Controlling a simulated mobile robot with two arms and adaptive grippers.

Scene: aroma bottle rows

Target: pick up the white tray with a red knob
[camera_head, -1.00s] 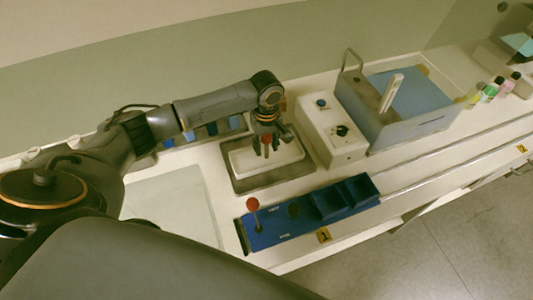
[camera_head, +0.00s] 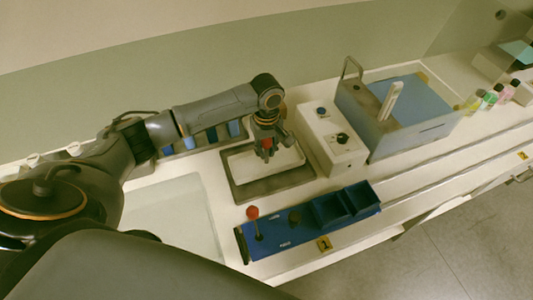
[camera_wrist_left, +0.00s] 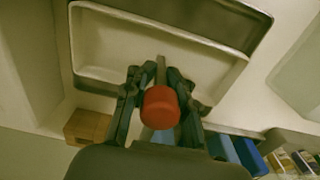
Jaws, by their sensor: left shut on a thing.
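The white tray (camera_head: 240,164) lies within a grey rectangular tray (camera_head: 272,192) near the middle of the bench. Its red knob (camera_wrist_left: 161,107) stands on a thin stem; in the head view the knob (camera_head: 267,143) shows among the fingers. My left gripper (camera_head: 268,150) comes down from above and is shut on the knob's stem, one finger on each side in the left wrist view. I cannot tell whether the white tray touches the grey one. My right gripper is not in view.
A white control box (camera_head: 321,130) stands close on the right, with a grey and blue bath (camera_head: 415,100) beyond it. In front is a blue rack (camera_head: 290,224) with another red knob (camera_head: 252,212). Small bottles (camera_head: 488,99) stand far right. A pale panel (camera_head: 180,212) lies left.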

